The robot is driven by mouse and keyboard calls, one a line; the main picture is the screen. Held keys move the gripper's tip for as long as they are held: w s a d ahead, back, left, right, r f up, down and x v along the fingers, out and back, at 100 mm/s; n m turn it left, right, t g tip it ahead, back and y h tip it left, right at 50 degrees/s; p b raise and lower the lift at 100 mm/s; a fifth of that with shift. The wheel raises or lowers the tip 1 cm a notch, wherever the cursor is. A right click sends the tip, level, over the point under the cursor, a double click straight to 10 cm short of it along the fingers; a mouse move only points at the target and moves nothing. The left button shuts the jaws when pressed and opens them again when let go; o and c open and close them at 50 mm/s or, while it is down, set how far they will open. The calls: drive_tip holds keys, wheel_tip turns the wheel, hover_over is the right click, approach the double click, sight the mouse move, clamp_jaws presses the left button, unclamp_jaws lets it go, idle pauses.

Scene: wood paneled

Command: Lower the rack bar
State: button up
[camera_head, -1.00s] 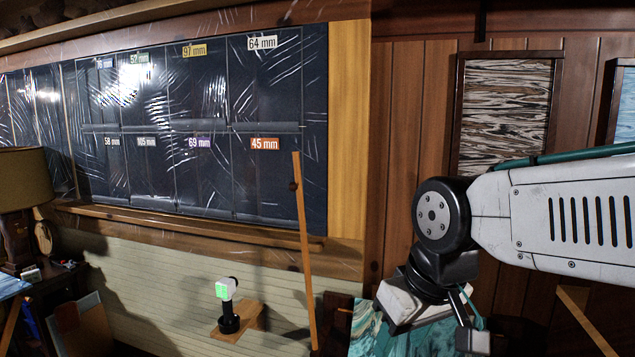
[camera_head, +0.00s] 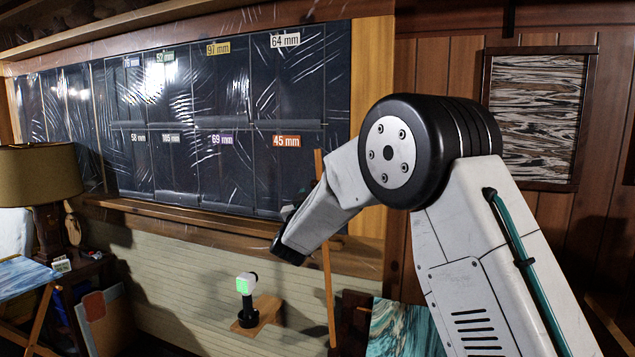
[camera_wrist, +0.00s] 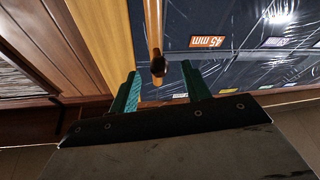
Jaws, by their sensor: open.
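A slim wooden bar (camera_head: 327,270), the likely rack bar, stands nearly upright in front of the panelled rack (camera_head: 287,185), beside the orange 45 mm label. My arm covers part of it in the head view. In the wrist view the same bar (camera_wrist: 153,28) comes down from the top edge and has a dark knob (camera_wrist: 158,67). My gripper (camera_wrist: 161,82) is open, its two green fingers on either side of the knob's line. The knob shows just beyond the fingertips; I cannot tell whether anything touches. The fingers are hidden in the head view.
A wooden ledge (camera_head: 170,219) runs below the rack. A small device with a green light (camera_head: 246,285) sits on a wooden block (camera_head: 268,308) below. A lamp (camera_head: 40,175) stands far left. A striped framed picture (camera_head: 538,115) hangs at right.

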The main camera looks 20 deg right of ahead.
drive_tip(key=shift+m+h, duration=0.3)
drive_tip(key=shift+h, duration=0.2)
drive_tip(key=x, duration=0.7)
drive_tip(key=shift+w+d, duration=0.2)
drive_tip(key=shift+w, duration=0.15)
